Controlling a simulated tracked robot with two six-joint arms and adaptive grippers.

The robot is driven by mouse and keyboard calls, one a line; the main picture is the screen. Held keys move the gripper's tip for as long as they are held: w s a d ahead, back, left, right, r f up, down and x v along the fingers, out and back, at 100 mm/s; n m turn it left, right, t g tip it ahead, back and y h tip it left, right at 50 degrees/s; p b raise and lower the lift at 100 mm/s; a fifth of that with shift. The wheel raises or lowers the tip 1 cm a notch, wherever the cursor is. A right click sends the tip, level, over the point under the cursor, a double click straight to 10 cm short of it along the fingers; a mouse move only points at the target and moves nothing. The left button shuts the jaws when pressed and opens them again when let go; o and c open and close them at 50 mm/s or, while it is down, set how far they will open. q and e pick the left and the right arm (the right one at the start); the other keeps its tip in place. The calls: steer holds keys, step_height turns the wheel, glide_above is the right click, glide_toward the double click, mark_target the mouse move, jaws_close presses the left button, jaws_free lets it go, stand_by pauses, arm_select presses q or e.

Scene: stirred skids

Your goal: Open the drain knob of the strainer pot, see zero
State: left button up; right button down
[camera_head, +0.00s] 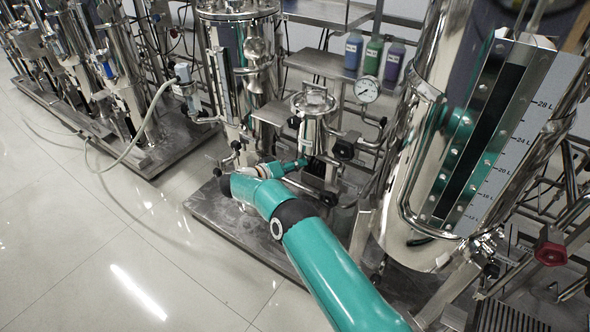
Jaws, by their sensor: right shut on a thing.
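The strainer pot (310,134) is a small upright steel vessel with a clamped lid, standing behind the skid's front edge near the picture's middle. My right arm comes in from the bottom right, bends at the wrist and points back to the right. My right gripper (318,163) is at the foot of the pot, shut on a small part there, which I take to be the drain knob. The knob is hidden by the gripper, so its turn cannot be read. My left gripper is not in view.
A pressure gauge (367,89) stands right of the pot. A large steel tank (420,150) with a litre scale fills the right. A black knob (343,150) and pipes crowd close to the gripper. Several bottles stand on a shelf behind.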

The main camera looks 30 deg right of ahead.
steer(key=shift+s+d+f, duration=0.15)
steer(key=shift+f, duration=0.05)
steer(key=c, duration=0.7)
jaws_free()
steer(key=shift+c, duration=0.2)
steer(key=shift+r, duration=0.1)
steer(key=shift+a+r, duration=0.1)
steer(key=shift+a, duration=0.3)
steer(key=w+v, duration=0.1)
steer(key=v, duration=1)
steer(key=shift+s+a, duration=0.2)
steer(key=shift+s, duration=0.2)
steer(key=shift+d, duration=0.1)
